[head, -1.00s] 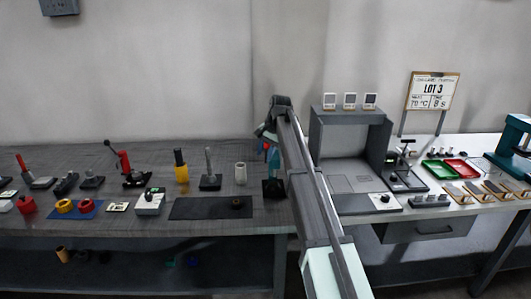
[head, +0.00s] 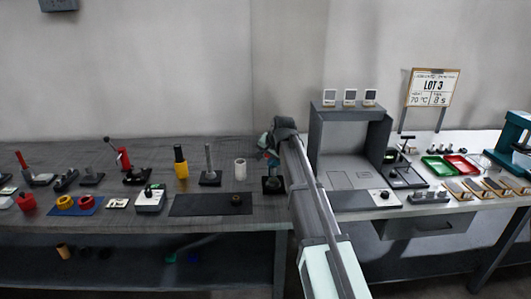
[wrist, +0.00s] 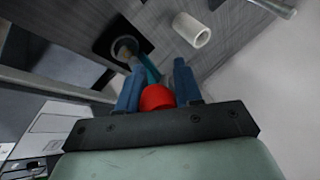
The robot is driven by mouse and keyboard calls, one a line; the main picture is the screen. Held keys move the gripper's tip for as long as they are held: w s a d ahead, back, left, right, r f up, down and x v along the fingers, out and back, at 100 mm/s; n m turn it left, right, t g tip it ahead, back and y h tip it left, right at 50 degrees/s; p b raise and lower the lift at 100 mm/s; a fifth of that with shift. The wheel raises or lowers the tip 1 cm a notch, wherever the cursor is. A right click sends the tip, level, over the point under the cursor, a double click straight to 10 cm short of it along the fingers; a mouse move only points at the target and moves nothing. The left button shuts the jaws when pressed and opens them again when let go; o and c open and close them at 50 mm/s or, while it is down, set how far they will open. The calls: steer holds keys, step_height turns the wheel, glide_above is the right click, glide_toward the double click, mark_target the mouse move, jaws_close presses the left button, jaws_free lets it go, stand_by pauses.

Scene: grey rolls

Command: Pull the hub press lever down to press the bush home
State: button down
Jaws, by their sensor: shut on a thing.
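The hub press stands near the middle of the bench; its dark base (head: 273,186) shows beneath my gripper in the head view, and the square base with a grey round part (wrist: 125,47) shows in the wrist view. A teal bar (wrist: 150,68) runs from the press towards the red lever knob (wrist: 157,97). My gripper (wrist: 157,75) has its blue fingers either side of the knob, shut on it. In the head view my gripper (head: 268,156) is low over the press, partly hidden by my arm. I cannot tell the bush from the grey part, or how deep it sits.
A white roll (head: 240,169) stands just left of the press. A dark mat (head: 205,206) with a small dark piece lies in front. A grey post on a base (head: 209,178) and a yellow-and-black tool (head: 180,163) stand further left. A grey cabinet (head: 345,150) is to the right.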

step_height(320, 180, down, 6)
steer(key=s+t, duration=0.1)
steer(key=t, duration=0.5)
steer(key=shift+s+n+y, duration=0.3)
steer(key=shift+n, duration=0.1)
steer(key=shift+f, duration=0.1)
steer(key=c, duration=0.9)
jaws_free()
steer(key=v, duration=1.4)
